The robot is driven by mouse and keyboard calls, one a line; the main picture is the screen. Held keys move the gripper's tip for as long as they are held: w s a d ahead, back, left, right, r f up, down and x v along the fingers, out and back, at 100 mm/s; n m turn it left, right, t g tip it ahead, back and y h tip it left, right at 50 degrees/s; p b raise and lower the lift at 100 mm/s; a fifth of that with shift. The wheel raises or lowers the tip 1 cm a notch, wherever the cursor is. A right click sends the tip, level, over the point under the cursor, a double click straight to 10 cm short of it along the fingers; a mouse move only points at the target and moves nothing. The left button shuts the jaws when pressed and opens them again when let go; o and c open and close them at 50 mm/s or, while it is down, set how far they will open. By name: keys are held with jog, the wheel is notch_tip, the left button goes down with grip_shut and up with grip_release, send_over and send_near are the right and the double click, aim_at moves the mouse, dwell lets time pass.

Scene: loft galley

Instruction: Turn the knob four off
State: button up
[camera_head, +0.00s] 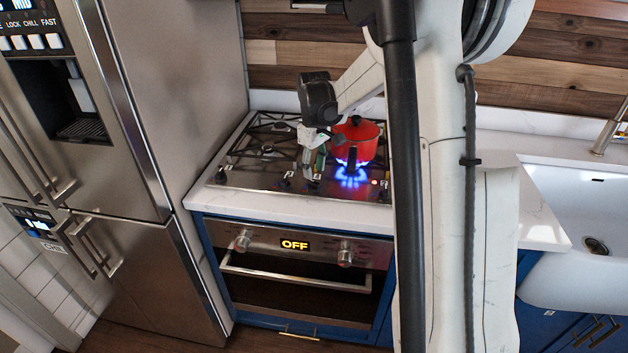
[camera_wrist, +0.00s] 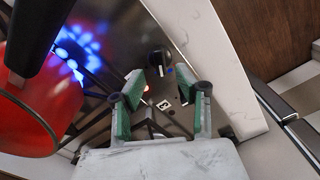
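The cooktop (camera_head: 245,170) has a row of black knobs along its front edge, and one knob (camera_head: 285,184) shows left of my gripper (camera_head: 314,170). In the wrist view a black knob (camera_wrist: 160,62) lies just beyond my fingertips. My gripper (camera_wrist: 160,84) is open and empty, its green-padded fingers spread over the front strip of the cooktop. A small red light (camera_wrist: 147,88) glows between the fingers. I cannot read which knob is number four. Blue flames (camera_head: 350,176) burn under a red pot (camera_head: 358,141), right of my gripper.
The red pot and its dark handle (camera_wrist: 38,32) fill the left of the wrist view, close to the flames. An oven (camera_head: 294,262) showing OFF is below the cooktop. A steel fridge (camera_head: 190,90) stands left, and a white sink (camera_head: 585,215) is at the right.

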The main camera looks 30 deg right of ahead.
aim_at(314, 182)
jog(key=shift+f, duration=2.35)
grip_shut()
